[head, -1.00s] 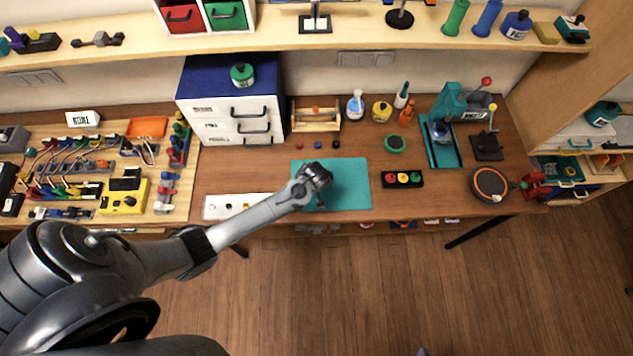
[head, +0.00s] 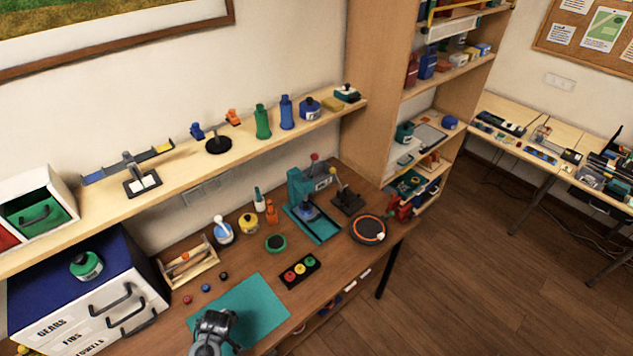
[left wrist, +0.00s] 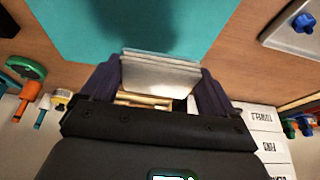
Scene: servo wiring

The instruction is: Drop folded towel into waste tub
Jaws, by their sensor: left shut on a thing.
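My left gripper (head: 212,330) is at the bottom of the head view, above the teal mat (head: 258,308). In the left wrist view its dark fingers (left wrist: 158,78) are shut on a pale grey, flat, layered thing (left wrist: 160,76), which looks like the folded towel. The mat (left wrist: 200,22) lies beyond it, with a dark shadow on it. The held thing cannot be made out in the head view. I cannot make out a waste tub in either current view. My right gripper is not in view.
A blue-topped drawer cabinet (head: 120,262) stands left of the mat. A wooden tray (head: 190,265), bottles, a three-button box (head: 299,271), a teal press (head: 308,205) and a round black-orange pad (head: 368,229) fill the bench. Open floor (head: 460,290) lies to the right.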

